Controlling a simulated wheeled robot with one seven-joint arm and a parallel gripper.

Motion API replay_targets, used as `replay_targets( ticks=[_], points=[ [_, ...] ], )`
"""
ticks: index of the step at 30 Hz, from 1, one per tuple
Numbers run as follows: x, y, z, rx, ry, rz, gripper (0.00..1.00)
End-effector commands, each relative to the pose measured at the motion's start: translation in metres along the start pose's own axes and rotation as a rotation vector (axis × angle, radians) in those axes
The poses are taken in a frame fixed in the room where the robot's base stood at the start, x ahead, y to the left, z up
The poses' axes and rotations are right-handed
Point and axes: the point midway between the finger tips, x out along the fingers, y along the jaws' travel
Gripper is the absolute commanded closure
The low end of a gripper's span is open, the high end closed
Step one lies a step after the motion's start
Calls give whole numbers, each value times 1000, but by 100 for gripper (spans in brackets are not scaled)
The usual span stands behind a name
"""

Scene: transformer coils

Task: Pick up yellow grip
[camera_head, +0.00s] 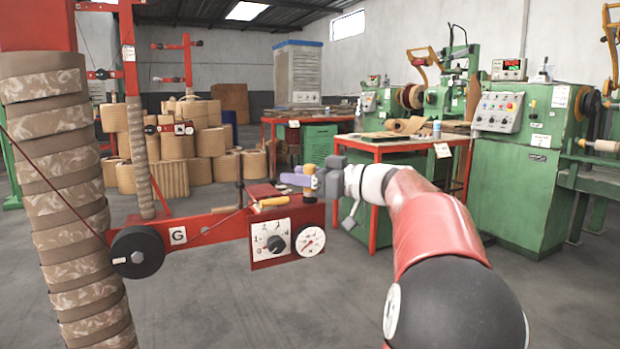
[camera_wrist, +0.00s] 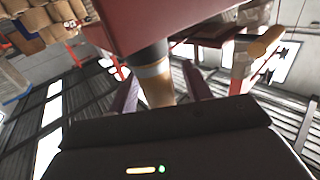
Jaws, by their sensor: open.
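A yellow grip (camera_head: 309,169) tops an upright lever on the red machine box (camera_head: 264,245) in the head view. In the wrist view this grip (camera_wrist: 159,91) looks tan, with grey and dark bands between it and the red box. My gripper (camera_head: 299,181) is at this lever, reaching in from the right. In the wrist view my gripper (camera_wrist: 160,82) has one purple finger on each side of the grip, apart, with space visible around it. A second yellow handle (camera_head: 272,202) lies flat on the box top, left of my gripper.
The box front carries a dial plate (camera_head: 271,241) and a round gauge (camera_head: 311,241). A thin dark upright rod (camera_head: 240,172) stands left of the lever. A wrapped coil column (camera_head: 72,205) fills the left.

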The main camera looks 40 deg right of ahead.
Motion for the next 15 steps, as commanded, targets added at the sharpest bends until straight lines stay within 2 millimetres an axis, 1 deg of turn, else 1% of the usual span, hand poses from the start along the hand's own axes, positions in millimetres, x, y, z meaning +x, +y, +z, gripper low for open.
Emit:
replay_targets(
  ticks=[2, 3, 13, 14, 15],
  points=[
    [0, 0, 0, 0, 0, 0, 51],
    [0, 0, 0, 0, 0, 0, 53],
    [0, 0, 0, 0, 0, 0, 97],
    [0, 0, 0, 0, 0, 0, 100],
    [0, 0, 0, 0, 0, 0, 100]
  ],
)
